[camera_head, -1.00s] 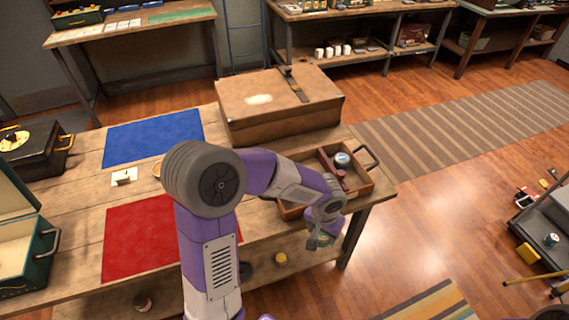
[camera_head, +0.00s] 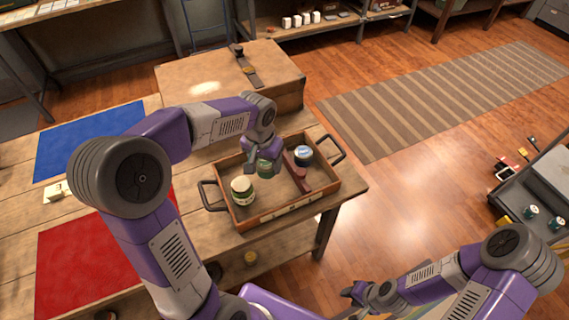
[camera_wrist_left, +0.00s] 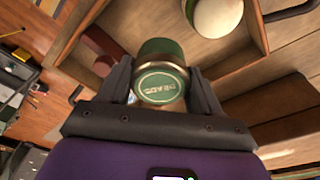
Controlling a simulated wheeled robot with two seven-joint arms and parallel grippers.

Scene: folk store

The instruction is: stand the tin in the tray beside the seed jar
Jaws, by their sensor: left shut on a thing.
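My left gripper (camera_head: 264,160) is shut on a green tin (camera_head: 265,168) and holds it over the wooden tray (camera_head: 262,219). In the left wrist view the tin (camera_wrist_left: 160,75) sits between both fingers, its lettered round end facing the camera. I cannot tell if it touches the tray floor. A green jar with a cream lid (camera_head: 243,189) stands in the tray left of the tin. A blue-topped jar (camera_head: 303,154) stands right of a dark red divider (camera_head: 296,172). No label tells me which is the seed jar. My right gripper (camera_head: 356,294) is low at the front, away from the tray; its opening is unclear.
A large brown case (camera_head: 230,80) stands behind the tray. Blue (camera_head: 85,140) and red (camera_head: 75,262) mats lie on the table at left. The tray's two dark handles stick out at its ends. A grey cart (camera_head: 540,195) is at far right.

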